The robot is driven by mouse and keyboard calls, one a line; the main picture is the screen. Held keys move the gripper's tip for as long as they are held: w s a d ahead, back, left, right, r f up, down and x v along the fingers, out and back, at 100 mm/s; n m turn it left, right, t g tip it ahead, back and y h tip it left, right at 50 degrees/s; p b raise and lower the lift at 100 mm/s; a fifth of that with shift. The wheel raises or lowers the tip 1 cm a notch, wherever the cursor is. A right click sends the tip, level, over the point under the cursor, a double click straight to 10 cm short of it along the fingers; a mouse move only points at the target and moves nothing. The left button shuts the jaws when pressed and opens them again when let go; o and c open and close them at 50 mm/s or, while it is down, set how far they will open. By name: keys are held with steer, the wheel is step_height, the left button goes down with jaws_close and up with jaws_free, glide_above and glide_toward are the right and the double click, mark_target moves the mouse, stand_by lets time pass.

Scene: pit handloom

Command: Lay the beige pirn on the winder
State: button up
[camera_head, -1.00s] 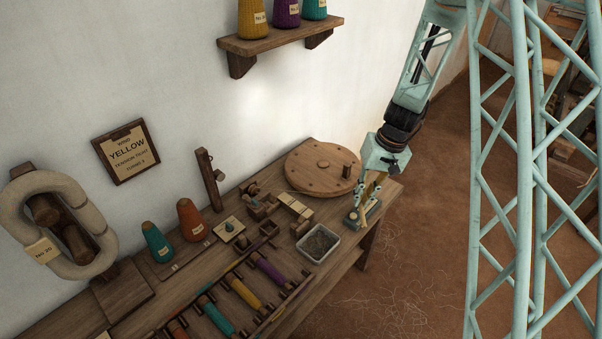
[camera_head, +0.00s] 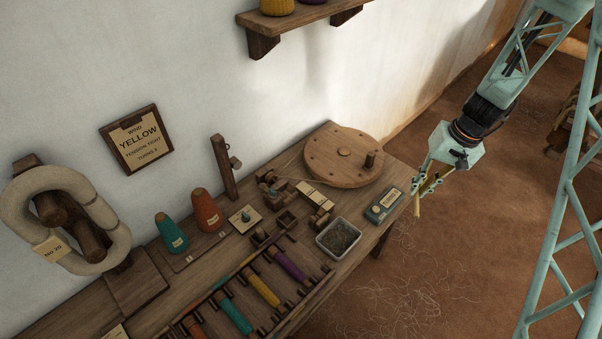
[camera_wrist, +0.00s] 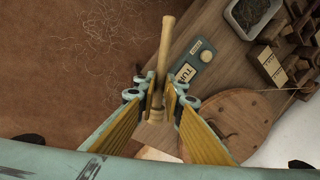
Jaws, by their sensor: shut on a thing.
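The beige pirn (camera_wrist: 163,55) is held between the fingers of my gripper (camera_wrist: 163,92) in the wrist view. Its slim shaft points away from the gripper and its thicker end sits between the fingertips. In the head view my gripper (camera_head: 428,183) hangs just past the right end of the bench, over the floor, with the pirn (camera_head: 417,206) pointing down. The winder stands on the bench to the left: a large round wooden wheel (camera_head: 325,165) with a peg handle, and a small wooden spindle block (camera_head: 269,188) joined to it by a cord.
A grey-green counter box (camera_head: 384,206) sits on the bench's right end, near my gripper. A bin of thread scraps (camera_head: 338,238) and a rack of coloured pirns (camera_head: 262,289) lie to its left. Cones (camera_head: 207,210), a wooden post (camera_head: 223,168) and a wall shelf (camera_head: 300,22) stand farther back.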

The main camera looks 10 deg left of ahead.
steer(key=shift+a, duration=0.1)
steer(key=s+a+r+n+p, duration=0.1)
steer(key=s+a+n+p, duration=0.1)
steer(key=a, duration=1)
steer(key=s+a+r+n+g+h+p, duration=0.1)
steer(key=a+n+p, duration=0.3)
steer(key=a, duration=0.9)
steer(key=s+a+r+n+g+p, duration=0.1)
steer(key=s+a+n+p, duration=0.2)
steer(key=a, duration=1)
steer(key=s+n, duration=0.1)
steer(key=n, duration=0.2)
steer(key=shift+r, duration=0.15)
steer(key=shift+f, duration=0.2)
steer(key=shift+w+d+b+x, duration=0.2)
steer(key=shift+b+x, duration=0.55)
steer(key=shift+x, duration=0.7)
steer(key=shift+w+d+b+x, duration=0.1)
steer(key=shift+w+b+x, duration=0.2)
steer(key=shift+b+x, duration=0.75)
steer(key=shift+w+d+b+x, duration=0.15)
steer(key=shift+w+b+x, duration=0.2)
steer(key=shift+x, duration=1.45)
steer(key=shift+s+f, duration=0.1)
steer(key=shift+f, duration=0.15)
